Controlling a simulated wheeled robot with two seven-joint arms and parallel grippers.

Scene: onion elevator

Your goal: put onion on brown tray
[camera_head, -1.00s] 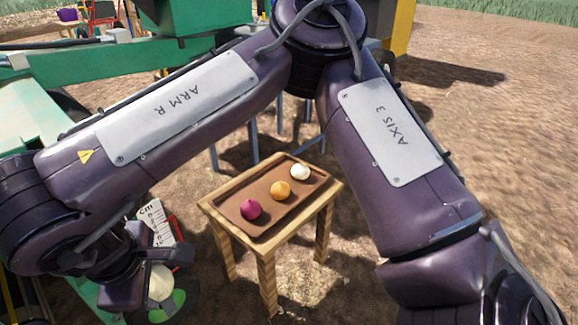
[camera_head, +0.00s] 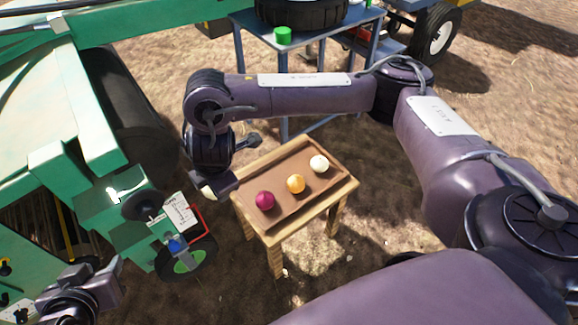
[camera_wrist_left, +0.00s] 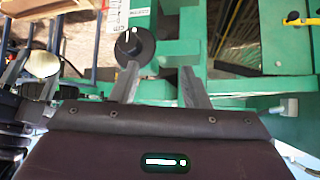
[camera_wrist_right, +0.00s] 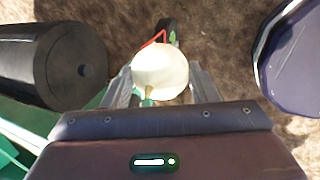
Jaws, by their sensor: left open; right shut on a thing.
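A pale onion (camera_head: 208,192) is held by my right gripper (camera_head: 218,186), left of the brown tray in the head view. The onion fills the space between the fingers in the right wrist view (camera_wrist_right: 160,72). The brown tray (camera_head: 277,177) lies on a small wooden table (camera_head: 280,238). It carries a purple onion (camera_head: 265,200), an orange onion (camera_head: 296,183) and a white onion (camera_head: 319,163) in a row. My left gripper (camera_head: 97,275) is open and empty at the lower left; its parted fingers show in the left wrist view (camera_wrist_left: 158,85).
A green machine (camera_head: 100,150) with a black roller (camera_head: 130,100) stands on the left. A blue table (camera_head: 350,45) with a black tyre (camera_head: 300,10) and a green cylinder (camera_head: 283,35) stands behind the wooden table. Bare soil lies to the right.

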